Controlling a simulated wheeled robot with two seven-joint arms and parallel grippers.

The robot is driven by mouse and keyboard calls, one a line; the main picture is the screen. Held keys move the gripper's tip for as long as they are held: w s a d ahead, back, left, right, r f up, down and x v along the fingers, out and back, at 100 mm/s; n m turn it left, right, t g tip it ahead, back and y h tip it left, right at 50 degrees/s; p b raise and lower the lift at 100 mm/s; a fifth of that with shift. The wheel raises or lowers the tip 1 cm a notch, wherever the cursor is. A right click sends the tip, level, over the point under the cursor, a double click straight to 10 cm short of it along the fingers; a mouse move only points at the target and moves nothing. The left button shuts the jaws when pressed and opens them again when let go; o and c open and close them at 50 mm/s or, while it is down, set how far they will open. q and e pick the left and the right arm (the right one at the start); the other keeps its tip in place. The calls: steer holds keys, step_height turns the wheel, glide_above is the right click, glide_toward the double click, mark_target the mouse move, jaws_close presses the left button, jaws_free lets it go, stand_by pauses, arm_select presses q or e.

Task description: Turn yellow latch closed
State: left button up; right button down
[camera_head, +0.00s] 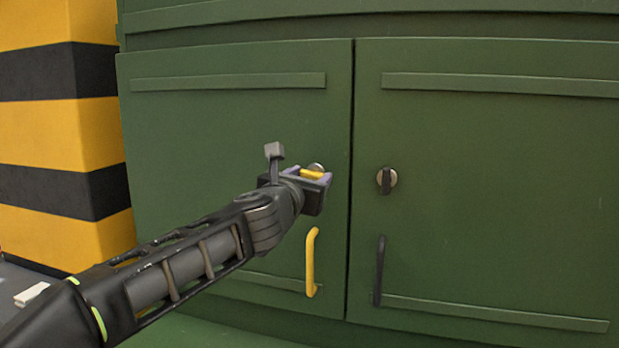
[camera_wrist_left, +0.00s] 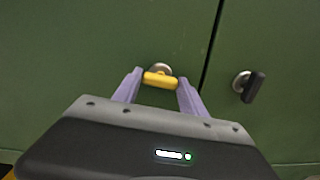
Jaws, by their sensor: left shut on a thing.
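The yellow latch (camera_head: 313,174) sits on a round metal base on the left green cabinet door (camera_head: 220,130), near the seam between the doors. In the left wrist view the latch (camera_wrist_left: 160,80) lies nearly crosswise between the purple fingers of my left gripper (camera_wrist_left: 159,88). In the head view my left gripper (camera_head: 312,181) reaches in from the lower left and is shut on the latch. Part of the latch's base is hidden. My right gripper is in neither view.
The right door (camera_head: 500,200) has a black latch (camera_head: 384,180) and a black handle (camera_head: 379,271). A yellow handle (camera_head: 311,262) stands out below my left gripper. A yellow-and-black striped pillar (camera_head: 60,130) is at the left. Both doors look closed.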

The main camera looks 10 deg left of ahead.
arm_select(q)
steer(key=m+p, duration=0.1)
steer(key=m, duration=0.3)
steer(key=shift+r+p, duration=0.1)
steer(key=shift+p, duration=0.2)
steer(key=m+p, duration=0.1)
steer(key=m, duration=0.2)
steer(key=m+p, duration=0.2)
steer(key=m, duration=0.3)
steer(key=shift+m+p, duration=0.7)
steer(key=shift+m, duration=1.1)
steer(key=o, duration=1.4)
steer(key=shift+c, duration=0.2)
